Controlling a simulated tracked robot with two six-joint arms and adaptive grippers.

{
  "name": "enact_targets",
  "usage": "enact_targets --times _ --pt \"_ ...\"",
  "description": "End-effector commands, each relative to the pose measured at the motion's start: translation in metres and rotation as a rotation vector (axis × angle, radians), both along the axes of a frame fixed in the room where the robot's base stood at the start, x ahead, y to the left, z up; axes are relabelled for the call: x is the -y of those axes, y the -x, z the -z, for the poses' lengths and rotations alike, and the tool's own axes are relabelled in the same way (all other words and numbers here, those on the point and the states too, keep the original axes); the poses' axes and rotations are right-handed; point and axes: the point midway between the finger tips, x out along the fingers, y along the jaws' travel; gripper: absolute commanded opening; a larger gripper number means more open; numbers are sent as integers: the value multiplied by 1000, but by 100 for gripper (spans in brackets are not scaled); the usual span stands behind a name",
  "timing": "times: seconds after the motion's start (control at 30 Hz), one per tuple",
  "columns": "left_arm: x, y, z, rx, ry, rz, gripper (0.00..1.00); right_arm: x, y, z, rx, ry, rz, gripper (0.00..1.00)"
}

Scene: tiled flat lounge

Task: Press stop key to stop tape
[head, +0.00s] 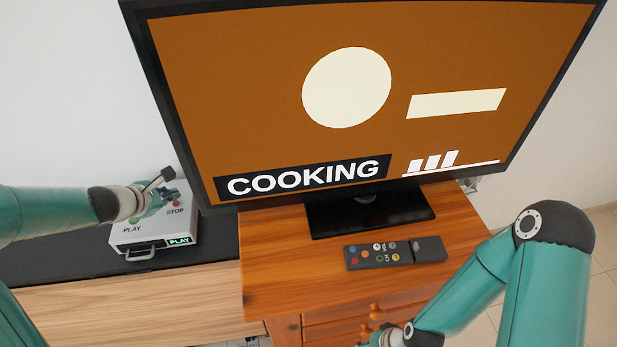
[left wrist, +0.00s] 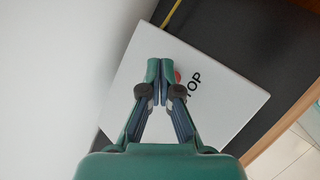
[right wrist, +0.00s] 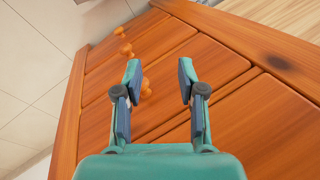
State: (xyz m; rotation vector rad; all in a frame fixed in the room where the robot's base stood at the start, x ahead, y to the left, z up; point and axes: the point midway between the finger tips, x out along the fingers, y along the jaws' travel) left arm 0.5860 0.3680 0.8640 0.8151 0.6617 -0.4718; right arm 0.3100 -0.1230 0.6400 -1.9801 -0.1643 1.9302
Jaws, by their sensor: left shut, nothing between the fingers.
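The tape player is a white-grey box (head: 152,235) with a handle at its front, printed PLAY and STOP; a small green display (head: 179,241) on it reads PLAY. My left gripper (head: 172,196) is shut and empty over the player's STOP side. In the left wrist view its fingertips (left wrist: 160,72) lie over the white top (left wrist: 220,92), beside the STOP lettering. A bit of the red stop key (left wrist: 178,77) shows beside the fingertips, the rest hidden. I cannot tell whether they touch it. My right gripper (right wrist: 157,80) is open and empty in front of wooden drawers.
A large television (head: 250,120) showing COOKING stands on a wooden cabinet (head: 280,275). A remote control (head: 395,253) lies on the cabinet top. The player rests on a black surface (head: 60,258) close to the white wall. Drawer knobs (head: 376,311) stick out at the cabinet's front.

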Motion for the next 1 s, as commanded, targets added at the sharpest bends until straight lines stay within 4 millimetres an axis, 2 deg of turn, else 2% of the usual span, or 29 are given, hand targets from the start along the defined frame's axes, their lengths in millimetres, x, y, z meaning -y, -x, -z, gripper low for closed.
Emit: enact_targets --times 1.0 --pt "1 1 8 0 0 2 0 0 0 10 0 0 0 40"
